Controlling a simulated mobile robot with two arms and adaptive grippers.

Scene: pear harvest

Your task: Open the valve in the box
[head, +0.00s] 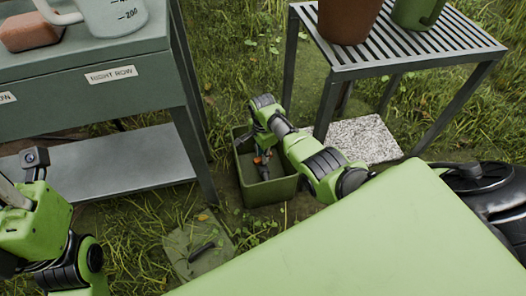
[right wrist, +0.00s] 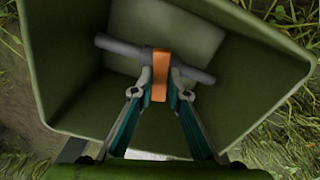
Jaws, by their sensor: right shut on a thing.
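The box (head: 268,192) is a green open-topped bin on the ground between the bench and the slatted table. It also fills most of the right wrist view (right wrist: 60,75). The valve shows in the right wrist view as an orange handle (right wrist: 161,72) across a grey pipe (right wrist: 118,45). My right gripper (right wrist: 160,88) reaches down into the box and is shut on the orange handle, a fingertip on each side. In the head view the right gripper (head: 262,160) is small and partly hidden by the box wall. My left arm is at the lower left; its gripper is not visible.
A grey-green bench (head: 90,60) with a "RIGHT ROW" label stands left, holding a measuring jug (head: 112,14) and a brick-like block (head: 30,32). A slatted table (head: 420,40) with pots stands right. A stone slab (head: 362,139) and a lid-like plate (head: 200,245) lie on the grass.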

